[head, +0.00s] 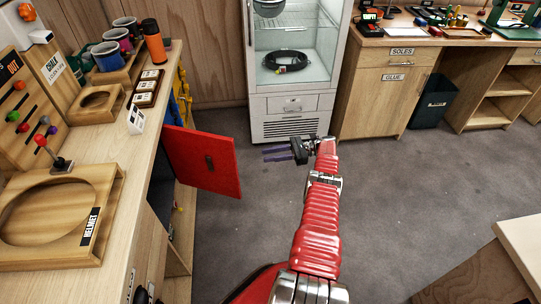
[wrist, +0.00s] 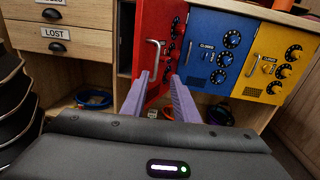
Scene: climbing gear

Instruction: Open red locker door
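In the wrist view the fingertips (wrist: 160,77) overlap the lower part of the door. The locker's inside is mostly hidden.
A blue locker door (wrist: 205,72) and a yellow one (wrist: 268,45) are closed beside it. Wooden drawers (wrist: 75,42) are on the left. The bench top (head: 120,155) holds a helmet stand and cups. A glass-front cabinet (head: 291,100) stands behind. The grey floor (head: 400,200) is clear.

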